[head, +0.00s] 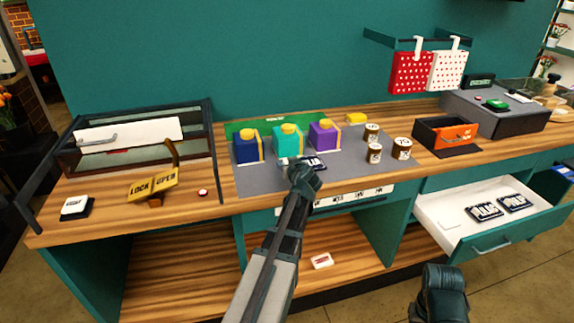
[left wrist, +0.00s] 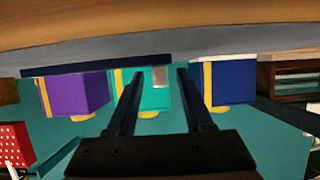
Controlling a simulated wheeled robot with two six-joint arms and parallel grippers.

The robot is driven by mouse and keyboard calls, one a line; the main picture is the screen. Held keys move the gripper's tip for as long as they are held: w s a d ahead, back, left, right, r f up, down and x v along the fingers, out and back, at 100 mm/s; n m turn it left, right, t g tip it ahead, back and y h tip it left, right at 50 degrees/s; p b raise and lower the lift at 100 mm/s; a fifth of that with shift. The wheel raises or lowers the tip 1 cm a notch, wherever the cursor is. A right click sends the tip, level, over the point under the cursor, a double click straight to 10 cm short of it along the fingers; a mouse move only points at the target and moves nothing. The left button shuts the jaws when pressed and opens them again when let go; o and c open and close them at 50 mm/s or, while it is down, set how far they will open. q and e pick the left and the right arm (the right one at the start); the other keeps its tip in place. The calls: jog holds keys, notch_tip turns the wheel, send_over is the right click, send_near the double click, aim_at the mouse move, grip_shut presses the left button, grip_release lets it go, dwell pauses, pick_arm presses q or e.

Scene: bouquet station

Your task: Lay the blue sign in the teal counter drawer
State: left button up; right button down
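A dark blue sign (head: 316,163) with white lettering lies on the grey mat, just in front of the teal and purple boxes. My left gripper (head: 298,163) is low over the mat at the sign's left end. In the left wrist view its two fingers (left wrist: 160,75) stand apart, and a dark blue edge (left wrist: 80,67) shows beyond them, reaching into the gap. I see no clear grasp. The teal counter drawer (head: 451,233) is pulled out, its white inside holding two dark lettered signs. A dark part of my right arm (head: 441,293) is before the drawer; its fingers are not distinguishable.
Navy (head: 246,148), teal (head: 287,141) and purple (head: 324,136) boxes stand behind the sign. Several brown-and-white jars (head: 402,149) and an orange-fronted bin (head: 445,134) are to the right. A yellow lock sign (head: 153,184) stands left. The drawer's left part is bare.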

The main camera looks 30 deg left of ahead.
pick_arm(q)
jog(key=shift+r, duration=0.15)
jog(key=shift+s+d+r+p, duration=0.2)
jog(key=shift+s+d+p, duration=0.05)
jog(key=shift+p, duration=0.1)
jog(key=p+v, duration=0.4)
jog(key=v, duration=0.7)
jog(key=shift+d, duration=0.2)
